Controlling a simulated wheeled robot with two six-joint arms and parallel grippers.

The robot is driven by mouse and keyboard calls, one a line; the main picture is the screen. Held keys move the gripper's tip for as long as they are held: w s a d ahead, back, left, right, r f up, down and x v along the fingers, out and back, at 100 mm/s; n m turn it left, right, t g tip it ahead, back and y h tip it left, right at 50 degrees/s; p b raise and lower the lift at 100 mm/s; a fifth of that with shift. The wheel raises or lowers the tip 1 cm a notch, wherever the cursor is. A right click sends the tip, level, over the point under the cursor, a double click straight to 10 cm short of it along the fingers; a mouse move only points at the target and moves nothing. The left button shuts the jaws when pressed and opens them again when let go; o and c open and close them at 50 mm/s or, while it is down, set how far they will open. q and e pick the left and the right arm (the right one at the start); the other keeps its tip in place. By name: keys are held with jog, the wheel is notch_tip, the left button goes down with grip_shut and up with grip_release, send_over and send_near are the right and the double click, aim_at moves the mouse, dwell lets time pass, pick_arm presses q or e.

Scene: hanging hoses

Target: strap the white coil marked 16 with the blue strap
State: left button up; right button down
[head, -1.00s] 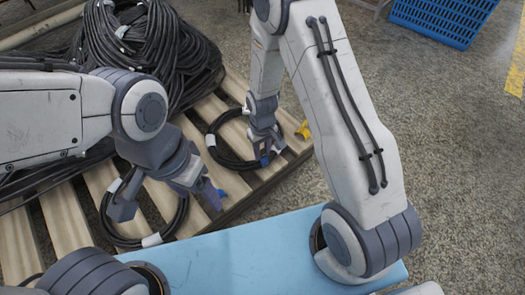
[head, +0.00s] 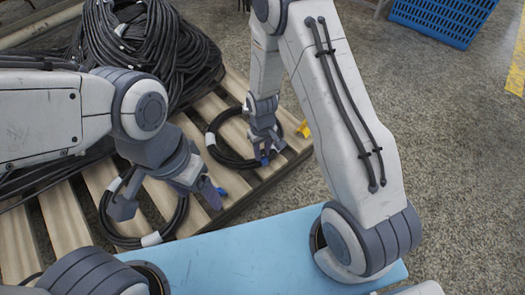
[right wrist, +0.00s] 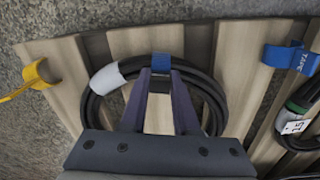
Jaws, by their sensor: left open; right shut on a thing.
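A black coil with a white band (right wrist: 107,78) lies on the pallet; in the head view its white band (head: 210,140) faces left. My right gripper (head: 268,156) reaches down at its near right edge. In the right wrist view its fingers (right wrist: 161,78) are shut on a blue strap (right wrist: 161,62) at the coil's edge. I cannot tell whether the strap closes around the bundle. My left gripper (head: 166,203) is open above another black coil (head: 118,238). That coil's label (right wrist: 295,127) shows at the right wrist view's right edge; I cannot read it surely. No 16 is legible.
A yellow strap (right wrist: 38,75) and another blue strap marked TAPE (right wrist: 289,57) sit at the pallet's edge. The slatted pallet (head: 66,220) carries a big heap of black hoses (head: 150,55). A light-blue surface (head: 250,255) lies in front. A blue crate (head: 440,20) stands behind.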

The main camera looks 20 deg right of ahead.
jog(key=shift+w+f+b, duration=0.1)
jog(key=shift+f+b, duration=0.45)
jog(key=shift+f, duration=0.45)
jog(key=c, duration=0.6)
grip_release()
notch_tip(320, 180, up, 12)
jog(key=p, duration=0.9)
jog(key=shift+r, duration=0.2)
